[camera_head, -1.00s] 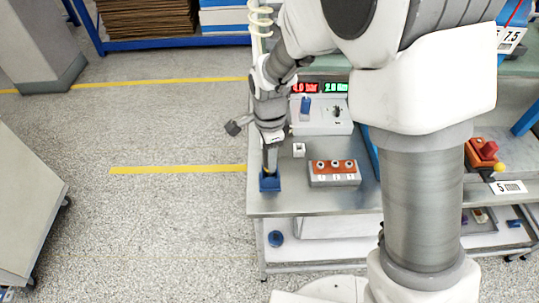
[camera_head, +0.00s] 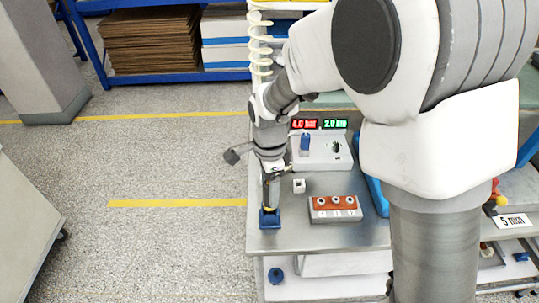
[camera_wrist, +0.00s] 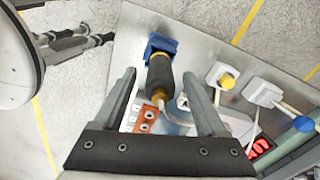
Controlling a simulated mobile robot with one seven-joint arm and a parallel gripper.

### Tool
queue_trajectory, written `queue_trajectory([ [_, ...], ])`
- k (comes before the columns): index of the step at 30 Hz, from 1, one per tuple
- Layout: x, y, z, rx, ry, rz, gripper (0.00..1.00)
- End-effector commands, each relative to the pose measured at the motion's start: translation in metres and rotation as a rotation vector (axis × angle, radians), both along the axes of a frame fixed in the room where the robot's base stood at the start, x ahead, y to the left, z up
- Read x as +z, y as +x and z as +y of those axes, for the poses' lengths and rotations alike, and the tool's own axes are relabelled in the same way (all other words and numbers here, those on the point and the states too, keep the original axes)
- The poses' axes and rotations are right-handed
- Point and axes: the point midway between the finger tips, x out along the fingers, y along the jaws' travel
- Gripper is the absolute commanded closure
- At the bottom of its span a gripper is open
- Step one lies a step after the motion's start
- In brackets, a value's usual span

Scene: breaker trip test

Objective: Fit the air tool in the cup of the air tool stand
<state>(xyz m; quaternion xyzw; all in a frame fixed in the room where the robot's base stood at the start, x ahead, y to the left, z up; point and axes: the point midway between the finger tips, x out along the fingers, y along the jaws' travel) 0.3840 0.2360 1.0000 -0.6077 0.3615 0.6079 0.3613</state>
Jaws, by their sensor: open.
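The air tool (camera_wrist: 160,78), a dark cylinder with brass-coloured ends, stands in the blue air tool stand (camera_wrist: 157,44), its lower end hidden inside the cup. In the head view the stand (camera_head: 269,220) is at the table's front left corner. My gripper (camera_wrist: 159,73) is open, with one finger on each side of the tool and visible gaps between. In the head view my gripper (camera_head: 270,185) is above the stand, and the tool is hard to separate from the fingers. A pale hose runs from the tool's near end.
An orange-topped block (camera_head: 335,207) with three round sockets lies right of the stand. A small white block (camera_head: 299,186) and a white box (camera_head: 320,153) with a blue piece stand behind. A coiled hose (camera_head: 261,45) hangs behind my arm. Open floor lies left.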

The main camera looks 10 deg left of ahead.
Motion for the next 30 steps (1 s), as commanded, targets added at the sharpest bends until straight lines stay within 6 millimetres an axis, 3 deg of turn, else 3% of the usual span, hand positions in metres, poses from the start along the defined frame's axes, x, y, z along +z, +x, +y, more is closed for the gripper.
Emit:
queue_trajectory([
  [9,0.082,0.001,0.0,0.0,0.003,-0.006,0.26],
  [15,0.121,0.0,0.0,0.0,0.001,-0.003,0.26],
  [21,0.14,0.0,0.0,0.0,0.0,-0.001,0.26],
  [30,0.143,0.0,0.0,0.0,0.0,0.0,0.26],
])
